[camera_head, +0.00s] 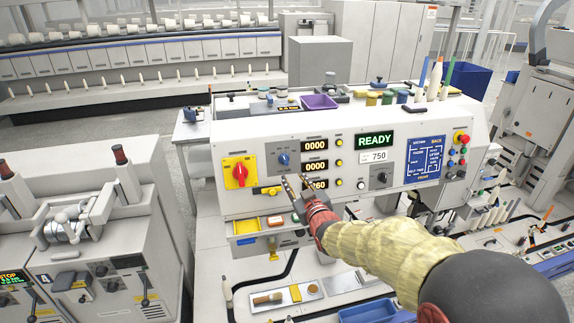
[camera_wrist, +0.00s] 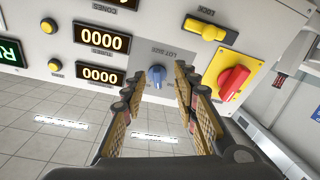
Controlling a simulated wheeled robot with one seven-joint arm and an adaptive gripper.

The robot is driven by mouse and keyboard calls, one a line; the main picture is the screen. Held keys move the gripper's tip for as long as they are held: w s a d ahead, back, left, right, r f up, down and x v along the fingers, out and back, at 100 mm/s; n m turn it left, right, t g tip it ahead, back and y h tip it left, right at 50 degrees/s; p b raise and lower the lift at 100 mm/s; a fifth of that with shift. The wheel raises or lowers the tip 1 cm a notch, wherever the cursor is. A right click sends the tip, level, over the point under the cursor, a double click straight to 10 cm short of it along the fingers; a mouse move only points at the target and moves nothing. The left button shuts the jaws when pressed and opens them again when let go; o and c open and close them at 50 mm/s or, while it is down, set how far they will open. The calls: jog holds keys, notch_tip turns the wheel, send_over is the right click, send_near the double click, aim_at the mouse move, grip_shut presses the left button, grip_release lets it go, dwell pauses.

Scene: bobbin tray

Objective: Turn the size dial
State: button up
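The size dial (camera_head: 283,159) is a small blue knob on a grey plate on the white control panel. In the wrist view the blue dial (camera_wrist: 156,76) shows between the two fingertips, with upside-down lettering on its plate. My gripper (camera_head: 295,180) is in front of the panel, its tips just below and right of the dial in the head view. In the wrist view my gripper (camera_wrist: 160,74) is open, with a finger on each side of the dial and nothing held. I cannot tell how far the tips are from the panel.
A red rotary switch on a yellow plate (camera_head: 239,173) is left of the dial. Orange number displays (camera_head: 315,146) with yellow buttons are to its right. A yellow lock lever (camera_head: 268,190) sits below. A second, dark knob (camera_head: 382,178) is farther right. Small items stand on the panel's top.

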aim_at(285, 160)
jog(key=shift+t+y, duration=0.3)
jog(key=shift+t, duration=0.2)
jog(key=w+a+r, duration=0.1)
jog(key=w, duration=0.1)
jog(key=w+a, duration=0.1)
jog(key=w, duration=0.2)
jog(key=w+a+r, duration=0.1)
jog(key=w, duration=0.1)
jog(key=shift+w+a+r, duration=0.15)
jog(key=shift+w+r, duration=0.05)
jog(key=shift+r, duration=0.15)
jog(key=c, duration=0.3)
jog(key=c, duration=0.4)
grip_shut()
